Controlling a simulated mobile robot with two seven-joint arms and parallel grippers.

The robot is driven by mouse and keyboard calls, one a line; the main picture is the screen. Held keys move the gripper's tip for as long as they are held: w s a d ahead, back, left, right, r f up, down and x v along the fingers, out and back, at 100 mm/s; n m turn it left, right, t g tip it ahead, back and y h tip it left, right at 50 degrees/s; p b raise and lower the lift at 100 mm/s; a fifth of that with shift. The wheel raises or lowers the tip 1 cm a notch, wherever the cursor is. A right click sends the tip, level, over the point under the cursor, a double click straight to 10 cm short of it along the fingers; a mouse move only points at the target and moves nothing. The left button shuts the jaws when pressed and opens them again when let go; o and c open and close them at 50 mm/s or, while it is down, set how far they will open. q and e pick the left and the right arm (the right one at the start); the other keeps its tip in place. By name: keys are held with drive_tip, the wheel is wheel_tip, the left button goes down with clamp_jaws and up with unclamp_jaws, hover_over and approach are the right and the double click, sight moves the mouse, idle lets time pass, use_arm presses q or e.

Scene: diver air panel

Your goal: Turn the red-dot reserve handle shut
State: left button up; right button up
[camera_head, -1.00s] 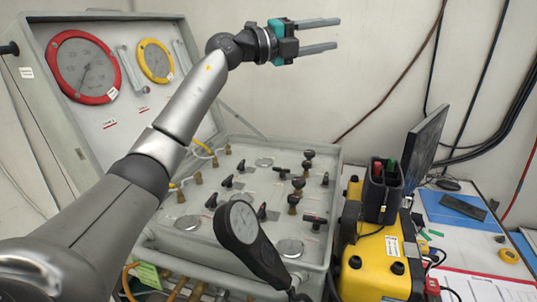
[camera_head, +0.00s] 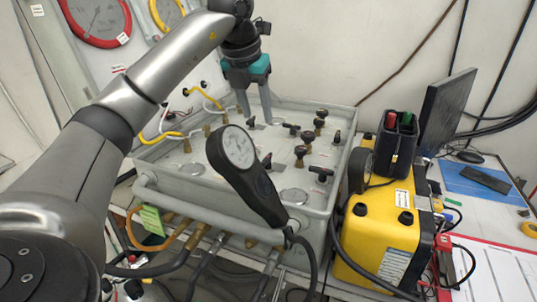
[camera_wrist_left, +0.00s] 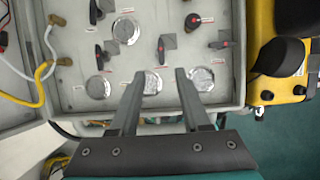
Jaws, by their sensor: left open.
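The grey air panel (camera_head: 180,170) carries several black handles. In the left wrist view, several handles show red marks: one just ahead of my fingertips (camera_wrist_left: 160,48), one at the upper right (camera_wrist_left: 192,20), one at the right (camera_wrist_left: 222,41) and one at the left (camera_wrist_left: 98,56). I cannot tell which is the reserve handle, as the labels are unreadable. My left gripper (camera_head: 254,112) is open and empty, pointing down over the panel's back left part. It also shows in the left wrist view (camera_wrist_left: 158,76), its fingers apart. My right gripper is out of view.
A handheld round gauge (camera_head: 245,170) stands up at the panel's front. Yellow hoses (camera_head: 165,134) lie at the panel's left. A yellow case (camera_head: 378,235) stands close on the right, with a monitor (camera_head: 446,110) behind it.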

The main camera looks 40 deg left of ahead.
sight(268, 156)
use_arm(q)
drive_tip(key=b+x, duration=0.2)
drive_tip(key=x, duration=1.2)
drive_tip(key=shift+d+f, duration=0.1)
clamp_jaws()
